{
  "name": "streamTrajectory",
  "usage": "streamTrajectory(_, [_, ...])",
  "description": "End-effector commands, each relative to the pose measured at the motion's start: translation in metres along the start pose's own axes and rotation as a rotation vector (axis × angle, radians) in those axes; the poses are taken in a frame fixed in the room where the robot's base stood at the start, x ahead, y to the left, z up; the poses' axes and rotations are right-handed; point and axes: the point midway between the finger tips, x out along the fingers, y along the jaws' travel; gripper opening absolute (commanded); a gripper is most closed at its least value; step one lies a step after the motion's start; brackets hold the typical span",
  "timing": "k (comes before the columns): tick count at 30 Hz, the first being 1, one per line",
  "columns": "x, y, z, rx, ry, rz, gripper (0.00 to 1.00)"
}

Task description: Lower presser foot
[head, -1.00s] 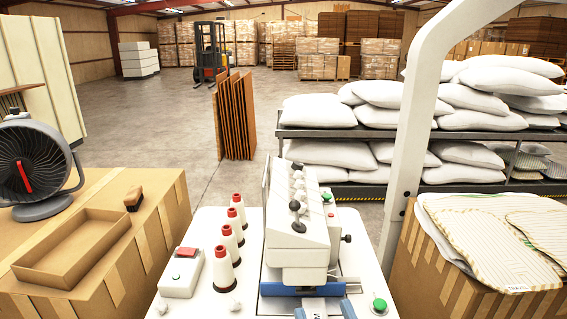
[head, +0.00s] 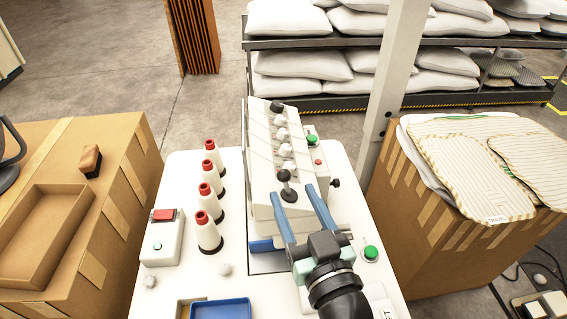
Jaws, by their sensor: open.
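The white sewing machine head (head: 262,150) stands on the white worktable (head: 180,285). A short lever with a black ball knob (head: 284,175) sticks up from the near end of its sloped top. My gripper (head: 294,190) is over the near end of the machine, its two blue-grey fingers pointing away from me. The fingers are open and spread apart, with the lever's base showing between their tips. I cannot tell whether they touch anything. The presser foot itself is not visible; the machine head and my gripper cover that area.
Several red-and-white thread cones (head: 211,205) stand left of the machine, beside a switch box (head: 163,237) with a red switch. A green button (head: 371,252) is at the right. A white post (head: 393,75) rises behind. A blue tray (head: 221,309) lies at the front.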

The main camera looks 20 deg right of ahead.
Motion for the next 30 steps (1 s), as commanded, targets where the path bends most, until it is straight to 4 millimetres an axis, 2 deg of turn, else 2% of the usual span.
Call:
streamTrajectory(3, [0.024, -0.001, -0.004, 0.003, 0.002, -0.002, 0.6])
streamTrajectory(9, [0.05, -0.001, -0.002, 0.001, 0.001, -0.001, 0.6])
streamTrajectory(15, [0.061, -0.001, -0.001, 0.0, 0.0, -0.001, 0.6])
streamTrajectory(23, [0.062, -0.001, 0.0, 0.0, 0.001, -0.001, 0.6])
streamTrajectory(26, [0.062, -0.001, 0.0, 0.0, 0.0, -0.001, 0.46])
streamTrajectory(30, [0.062, -0.001, 0.0, 0.0, 0.0, -0.001, 0.2])
